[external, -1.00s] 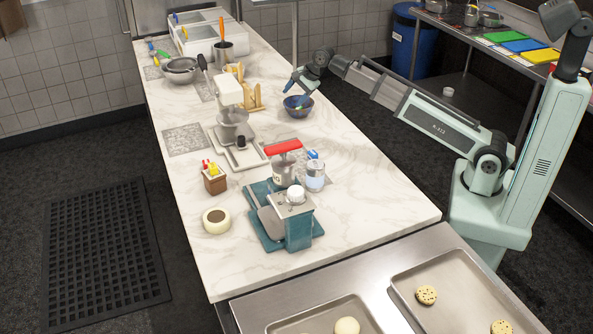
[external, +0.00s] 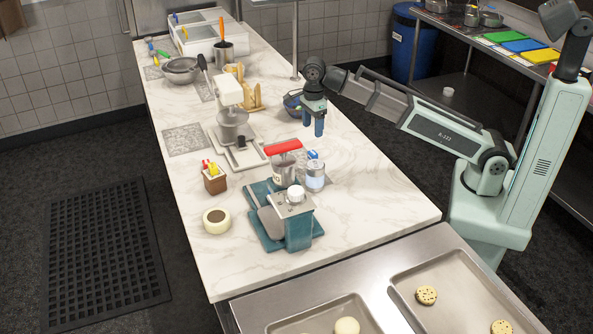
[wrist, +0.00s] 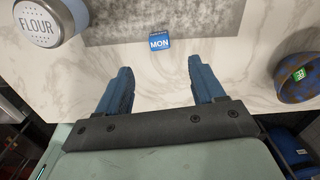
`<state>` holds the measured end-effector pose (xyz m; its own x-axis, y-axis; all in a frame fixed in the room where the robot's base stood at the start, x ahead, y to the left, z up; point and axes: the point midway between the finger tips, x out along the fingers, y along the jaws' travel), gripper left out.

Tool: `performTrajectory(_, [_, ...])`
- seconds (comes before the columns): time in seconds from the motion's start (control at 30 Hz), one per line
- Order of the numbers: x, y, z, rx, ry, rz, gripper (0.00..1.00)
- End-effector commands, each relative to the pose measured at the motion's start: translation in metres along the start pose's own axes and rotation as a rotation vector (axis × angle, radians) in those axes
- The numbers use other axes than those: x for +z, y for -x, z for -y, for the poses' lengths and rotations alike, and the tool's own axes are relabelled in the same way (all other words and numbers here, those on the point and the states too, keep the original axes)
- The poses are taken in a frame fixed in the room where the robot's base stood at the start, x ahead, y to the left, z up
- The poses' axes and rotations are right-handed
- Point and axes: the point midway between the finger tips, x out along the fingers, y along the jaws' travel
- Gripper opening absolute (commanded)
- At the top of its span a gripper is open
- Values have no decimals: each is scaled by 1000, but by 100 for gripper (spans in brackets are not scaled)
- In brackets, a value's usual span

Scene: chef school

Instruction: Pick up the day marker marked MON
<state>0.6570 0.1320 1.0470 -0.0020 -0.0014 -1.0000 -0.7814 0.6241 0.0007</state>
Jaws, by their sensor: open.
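The day marker marked MON (wrist: 160,43) is a small blue block with white letters, lying at the edge of a grey speckled slab in the wrist view. My gripper (wrist: 160,66) is open and empty, its two blue fingers spread to either side below the marker in the picture. The marker is not between the fingers. In the external view my gripper (external: 314,130) points down above the counter, apart from it.
A flour jar (wrist: 41,24) stands left of the marker, and a dark blue bowl (wrist: 302,90) with a green marker inside is at the right. A red-handled device (external: 283,148) and a teal machine (external: 289,222) stand nearby. Bare marble (external: 375,195) lies to the right.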

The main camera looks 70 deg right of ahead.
Motion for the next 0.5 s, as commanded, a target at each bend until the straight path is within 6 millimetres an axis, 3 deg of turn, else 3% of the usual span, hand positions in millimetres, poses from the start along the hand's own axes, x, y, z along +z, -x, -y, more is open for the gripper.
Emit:
performTrajectory(0.23, [-1, -37, 0, 1, 1, 0, 68])
performTrajectory(0.5, [0, -52, 0, -1, 2, 2, 68])
